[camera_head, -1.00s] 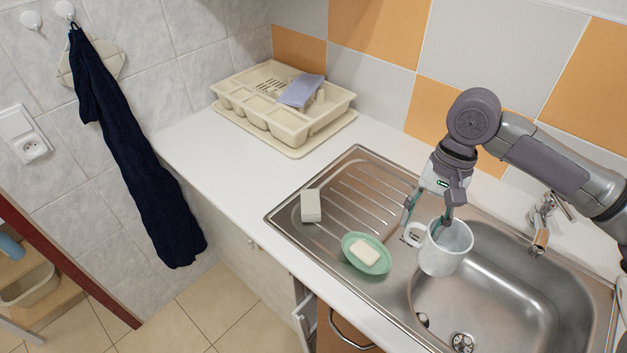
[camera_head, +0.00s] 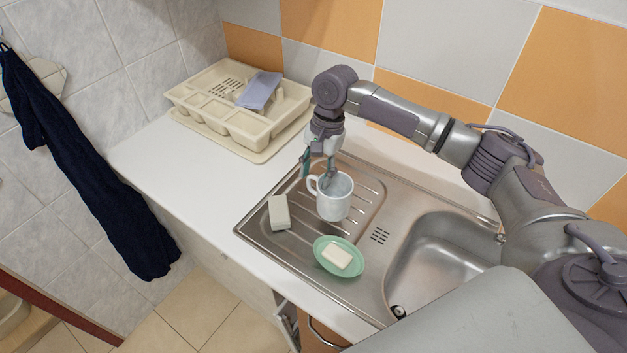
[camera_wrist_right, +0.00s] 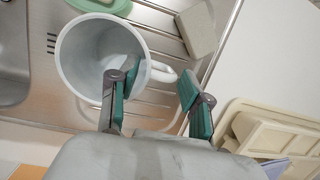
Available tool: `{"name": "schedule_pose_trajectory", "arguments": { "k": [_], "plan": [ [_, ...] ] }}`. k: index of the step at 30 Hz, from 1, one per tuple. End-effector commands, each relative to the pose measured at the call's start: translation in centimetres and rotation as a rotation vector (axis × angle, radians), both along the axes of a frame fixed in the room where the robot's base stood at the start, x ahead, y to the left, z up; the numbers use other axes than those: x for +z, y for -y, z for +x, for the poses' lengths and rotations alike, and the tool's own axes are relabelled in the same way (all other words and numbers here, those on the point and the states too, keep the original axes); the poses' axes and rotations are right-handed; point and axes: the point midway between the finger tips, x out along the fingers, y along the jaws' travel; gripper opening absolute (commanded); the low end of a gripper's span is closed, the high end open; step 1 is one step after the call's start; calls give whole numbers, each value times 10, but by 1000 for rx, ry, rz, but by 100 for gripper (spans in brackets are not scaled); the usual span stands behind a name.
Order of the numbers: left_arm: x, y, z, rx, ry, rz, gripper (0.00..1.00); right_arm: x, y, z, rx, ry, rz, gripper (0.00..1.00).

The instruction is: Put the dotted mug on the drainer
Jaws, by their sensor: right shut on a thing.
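The mug (camera_head: 334,199) is pale grey-white, upright and empty, with its handle to the left; dots are too faint to make out. My right gripper (camera_head: 318,173) is shut on its handle-side wall and holds it over the ribbed drainboard of the sink. In the right wrist view, one finger of the gripper (camera_wrist_right: 155,95) is inside the mug (camera_wrist_right: 72,85) and the other is outside, by the handle. My left gripper is not in view.
A pale sponge (camera_head: 279,213) lies left of the mug on the metal. A green soap dish (camera_head: 325,266) with soap stands in front. White counter (camera_head: 160,150) is clear left of the sink. The sink basin (camera_head: 440,250) is to the right.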

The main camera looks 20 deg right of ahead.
Motion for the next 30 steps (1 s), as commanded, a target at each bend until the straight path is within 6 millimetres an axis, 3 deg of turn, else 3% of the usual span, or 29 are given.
{"name": "schedule_pose_trajectory", "arguments": {
  "k": [5,12,24,25,29,30],
  "plan": [
    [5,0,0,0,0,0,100,-9,-4,6,-1,-1,-2,0],
    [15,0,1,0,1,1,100,-40,-4,6,0,-1,-2,0],
    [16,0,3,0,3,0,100,-47,-4,6,1,0,-1,0],
    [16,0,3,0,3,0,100,-48,-4,6,2,1,-2,52],
    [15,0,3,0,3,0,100,-48,-4,6,2,1,-2,73],
    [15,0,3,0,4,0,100,-48,-4,6,1,0,-2,74]
  ]
}}
